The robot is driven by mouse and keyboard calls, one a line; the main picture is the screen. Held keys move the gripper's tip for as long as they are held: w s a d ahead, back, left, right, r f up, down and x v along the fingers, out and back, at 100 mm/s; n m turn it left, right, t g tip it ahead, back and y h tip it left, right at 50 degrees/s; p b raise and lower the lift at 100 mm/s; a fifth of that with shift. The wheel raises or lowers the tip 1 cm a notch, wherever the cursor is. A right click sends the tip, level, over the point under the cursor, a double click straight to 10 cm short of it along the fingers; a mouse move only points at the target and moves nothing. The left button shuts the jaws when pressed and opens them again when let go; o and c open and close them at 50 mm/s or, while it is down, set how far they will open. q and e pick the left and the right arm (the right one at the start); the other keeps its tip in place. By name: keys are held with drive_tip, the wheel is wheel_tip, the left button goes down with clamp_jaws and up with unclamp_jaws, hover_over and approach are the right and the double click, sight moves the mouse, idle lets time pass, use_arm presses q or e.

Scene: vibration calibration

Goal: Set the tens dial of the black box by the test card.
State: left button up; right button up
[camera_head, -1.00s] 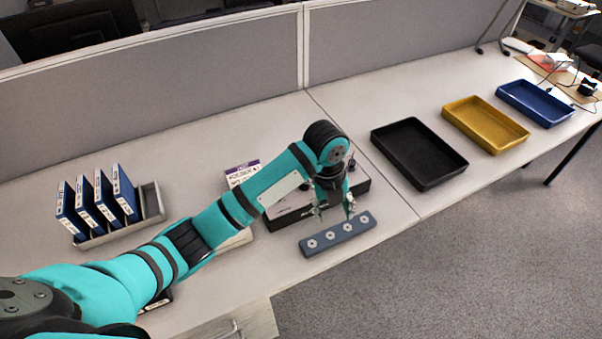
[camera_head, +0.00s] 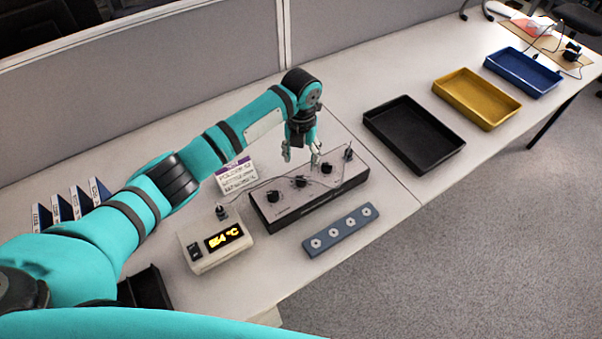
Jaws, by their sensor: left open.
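The black box (camera_head: 318,202) stands mid-table, with a row of three dark dials on its grey top: a left dial (camera_head: 273,197), a middle dial (camera_head: 300,182) and a right dial (camera_head: 327,168). Dial markings are too small to read. The test card (camera_head: 236,174), white with a purple top band, stands behind the box's left end; its print is too small to read surely. My left gripper (camera_head: 301,160) is open and empty, pointing down by the back edge of the box, near the middle and right dials. I cannot tell whether it touches anything. My right gripper is out of view.
A beige meter (camera_head: 204,262) with a lit yellow display stands left of the box, with a thin cable nearby. A blue-grey strip (camera_head: 341,231) with several pale round pieces lies in front. Black (camera_head: 414,136), yellow (camera_head: 476,98) and blue (camera_head: 522,72) trays stand right.

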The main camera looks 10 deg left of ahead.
sight(301, 177)
use_arm(q)
wheel_tip(301, 177, down, 5)
drive_tip(key=shift+s+d+f, duration=0.1)
drive_tip(key=shift+f, duration=0.1)
wheel_tip(301, 177, down, 2)
drive_tip(key=shift+f, duration=0.65)
clamp_jaws()
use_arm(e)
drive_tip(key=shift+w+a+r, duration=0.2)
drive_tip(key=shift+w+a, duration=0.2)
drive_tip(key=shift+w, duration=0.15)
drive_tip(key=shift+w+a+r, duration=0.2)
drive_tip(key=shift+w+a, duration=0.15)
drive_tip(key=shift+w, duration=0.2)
